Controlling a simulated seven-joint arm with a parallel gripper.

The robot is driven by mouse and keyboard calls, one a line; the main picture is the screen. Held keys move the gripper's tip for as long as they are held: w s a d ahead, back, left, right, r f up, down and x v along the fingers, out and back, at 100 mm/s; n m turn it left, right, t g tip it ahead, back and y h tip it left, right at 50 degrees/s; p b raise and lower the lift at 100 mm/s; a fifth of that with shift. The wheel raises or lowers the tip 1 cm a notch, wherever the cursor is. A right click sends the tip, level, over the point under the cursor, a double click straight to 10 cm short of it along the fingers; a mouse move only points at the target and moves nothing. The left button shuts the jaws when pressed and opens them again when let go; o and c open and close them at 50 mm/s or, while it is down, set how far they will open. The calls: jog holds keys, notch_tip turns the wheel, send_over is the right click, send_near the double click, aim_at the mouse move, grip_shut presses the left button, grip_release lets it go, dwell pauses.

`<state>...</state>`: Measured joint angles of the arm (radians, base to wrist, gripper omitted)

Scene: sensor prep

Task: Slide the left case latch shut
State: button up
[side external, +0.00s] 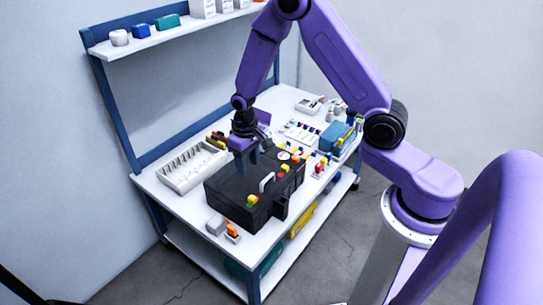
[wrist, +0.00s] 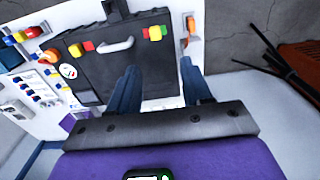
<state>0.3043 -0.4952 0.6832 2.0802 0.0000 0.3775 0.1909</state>
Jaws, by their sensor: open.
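The black case (side external: 228,186) lies on the bench; its dark top also shows in the wrist view (wrist: 130,66). A pale handle (wrist: 116,46) sits between two latches with yellow sliders. One latch (wrist: 76,50) is left of the handle in the wrist view, with red beside its yellow. The other latch (wrist: 155,33) is on the right, between small coloured marks; it is nearer the camera in the side view (side external: 252,199). I cannot tell which one the task calls left. My gripper (side external: 247,170) is open and empty above the case; its fingers (wrist: 158,68) are apart from both latches.
A pale compartment tray (side external: 190,167) stands left of the case. Small orange parts (side external: 232,230) lie at the bench's near corner. A teal box (side external: 338,137) and several small coloured parts crowd the far right. A shelf (side external: 160,37) runs above the back.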

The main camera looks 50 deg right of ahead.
jog(key=s+a+r+n, duration=0.3)
jog(key=s+r, duration=0.3)
jog(key=s+a+r+n, duration=0.3)
jog(key=s+r, duration=0.3)
jog(key=s, duration=0.1)
jog(key=shift+r, duration=0.4)
jog(key=shift+a, duration=0.1)
jog(key=m, duration=0.6)
send_over(252, 198)
notch_tip(252, 198, down, 10)
notch_tip(252, 198, down, 18)
jog(key=shift+r, duration=0.1)
